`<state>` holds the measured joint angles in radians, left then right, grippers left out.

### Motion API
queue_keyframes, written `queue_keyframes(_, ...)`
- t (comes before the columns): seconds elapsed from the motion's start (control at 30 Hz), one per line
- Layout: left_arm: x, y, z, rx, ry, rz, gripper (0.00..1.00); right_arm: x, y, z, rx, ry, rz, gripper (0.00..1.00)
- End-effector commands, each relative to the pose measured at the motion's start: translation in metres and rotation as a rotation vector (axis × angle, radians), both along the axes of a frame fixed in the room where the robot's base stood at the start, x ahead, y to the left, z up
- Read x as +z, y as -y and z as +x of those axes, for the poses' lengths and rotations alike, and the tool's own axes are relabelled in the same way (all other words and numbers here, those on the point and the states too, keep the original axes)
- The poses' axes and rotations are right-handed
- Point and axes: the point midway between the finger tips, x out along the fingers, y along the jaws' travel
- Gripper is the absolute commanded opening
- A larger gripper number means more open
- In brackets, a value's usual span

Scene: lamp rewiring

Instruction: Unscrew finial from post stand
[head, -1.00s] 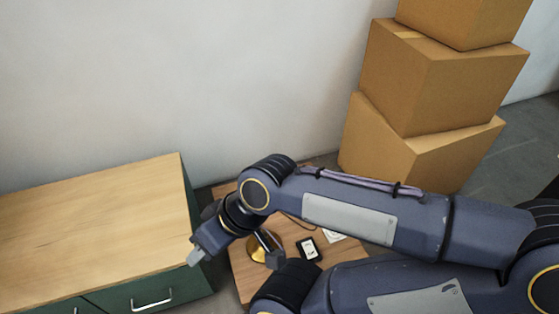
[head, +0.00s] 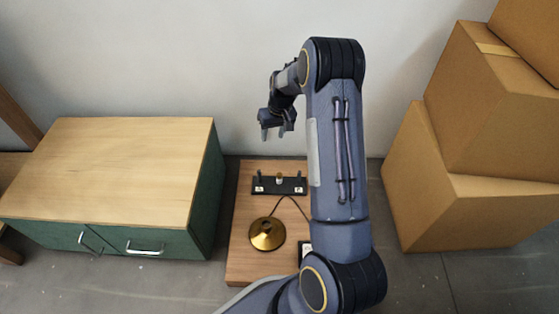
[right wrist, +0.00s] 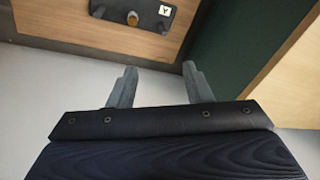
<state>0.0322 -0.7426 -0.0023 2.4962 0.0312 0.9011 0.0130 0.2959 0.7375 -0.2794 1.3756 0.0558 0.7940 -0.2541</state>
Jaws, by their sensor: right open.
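A black post stand (head: 292,186) with upright posts lies across the far part of the low wooden board. A small pale, brass-toned piece, likely the finial (head: 279,178), stands at its middle. In the right wrist view the black stand (right wrist: 155,10) shows at the top, cut by the edge, with the small tan piece (right wrist: 132,18) on it. My right gripper (head: 274,133) is open and empty, above and beyond the stand, apart from it. Its two spread fingers also show in the right wrist view (right wrist: 157,86). My left gripper is out of view.
A brass lamp base (head: 267,234) with a dark cord sits on the wooden board (head: 243,262). A green cabinet (head: 205,205) with a wooden top stands close on the left. Cardboard boxes (head: 430,190) are stacked on the right. A pale wall is behind.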

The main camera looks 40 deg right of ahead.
Motion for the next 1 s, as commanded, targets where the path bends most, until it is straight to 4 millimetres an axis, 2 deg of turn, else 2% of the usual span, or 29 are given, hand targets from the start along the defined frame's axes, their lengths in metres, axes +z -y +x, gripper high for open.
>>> queue_keyframes(0.03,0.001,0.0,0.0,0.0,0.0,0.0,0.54,-0.034,0.008,0.005,0.012,-0.035,-0.017,0.45)
queue_keyframes(0.1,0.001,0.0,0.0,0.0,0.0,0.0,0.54,-0.071,0.019,0.011,0.029,-0.065,-0.044,0.45)
queue_keyframes(0.2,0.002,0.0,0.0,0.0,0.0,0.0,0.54,-0.118,0.029,0.013,0.058,-0.103,-0.073,0.45)
queue_keyframes(0.3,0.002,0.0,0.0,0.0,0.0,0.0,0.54,-0.152,0.033,0.013,0.085,-0.127,-0.092,0.45)
queue_keyframes(0.4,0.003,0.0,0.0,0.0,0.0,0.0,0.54,-0.174,0.035,0.012,0.101,-0.142,-0.103,0.45)
queue_keyframes(0.53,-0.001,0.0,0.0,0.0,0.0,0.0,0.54,-0.19,0.035,0.011,0.112,-0.148,-0.109,0.45)
queue_keyframes(1.0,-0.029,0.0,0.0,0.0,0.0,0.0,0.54,-0.255,0.035,0.011,0.111,-0.148,-0.108,0.45)
